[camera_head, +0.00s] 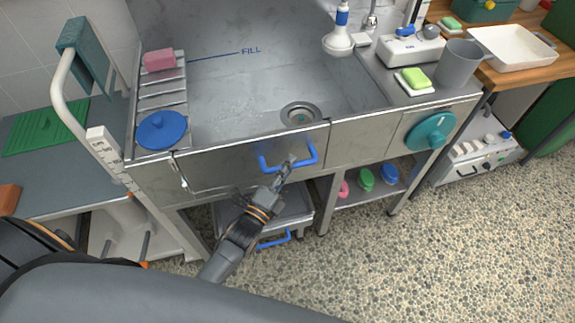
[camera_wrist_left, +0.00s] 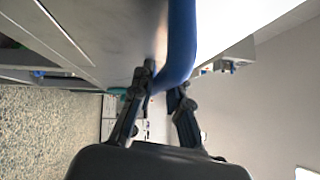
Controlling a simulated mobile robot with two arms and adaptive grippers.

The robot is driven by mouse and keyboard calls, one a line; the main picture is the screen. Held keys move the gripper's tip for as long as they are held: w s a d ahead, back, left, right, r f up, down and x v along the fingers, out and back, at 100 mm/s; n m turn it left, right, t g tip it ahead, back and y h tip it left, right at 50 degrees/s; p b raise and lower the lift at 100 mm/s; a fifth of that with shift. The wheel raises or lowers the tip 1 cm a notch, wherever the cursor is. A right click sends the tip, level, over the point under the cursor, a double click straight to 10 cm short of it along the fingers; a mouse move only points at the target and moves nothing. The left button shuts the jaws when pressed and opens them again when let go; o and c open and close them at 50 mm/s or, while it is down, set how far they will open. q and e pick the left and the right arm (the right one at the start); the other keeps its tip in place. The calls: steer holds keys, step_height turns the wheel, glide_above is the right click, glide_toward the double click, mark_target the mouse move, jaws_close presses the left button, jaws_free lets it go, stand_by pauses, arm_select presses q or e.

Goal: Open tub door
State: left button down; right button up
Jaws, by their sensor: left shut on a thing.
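The tub (camera_head: 240,85) is a grey metal basin marked FILL, with a round drain near its front. Its door (camera_head: 225,160) is the metal front panel, and it looks closed, in line with the panel to its right. A blue handle (camera_head: 310,158) is fixed near the door's right end. My left gripper (camera_head: 286,168) is at this handle from the front, its fingers shut around the bar. In the left wrist view the blue handle (camera_wrist_left: 182,45) passes between the fingertips (camera_wrist_left: 165,90). A metal latch or hinge (camera_head: 179,175) shows at the door's left edge. My right gripper is not in view.
Below the door is a metal step or drawer (camera_head: 270,210) with its own blue handle (camera_head: 273,239). A shelf (camera_head: 375,185) with coloured brushes is to the right. The pebbled floor (camera_head: 440,250) in front is clear.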

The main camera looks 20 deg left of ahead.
arm_select(q)
steer(key=s+d+m+g+h+p, duration=0.1)
steer(key=s+m+g+h, duration=0.3)
steer(key=s, duration=0.5)
steer(key=s+d+m+g+h, duration=0.1)
steer(key=s+m+g+h, duration=0.25)
steer(key=s+h, duration=0.45)
steer(key=s+a+m+g+h+b, duration=0.1)
steer(key=s+a+m+g, duration=0.3)
steer(key=s, duration=0.4)
steer(key=s+a+m+g+h+b, duration=0.2)
steer(key=s+a+m+g+b, duration=0.1)
steer(key=s+a+g, duration=0.4)
steer(key=shift+s+a+m+g, duration=0.2)
steer(key=shift+s+m+g, duration=0.5)
steer(key=shift+s, duration=0.25)
steer(key=shift+h, duration=0.3)
steer(key=c, duration=1.3)
jaws_free()
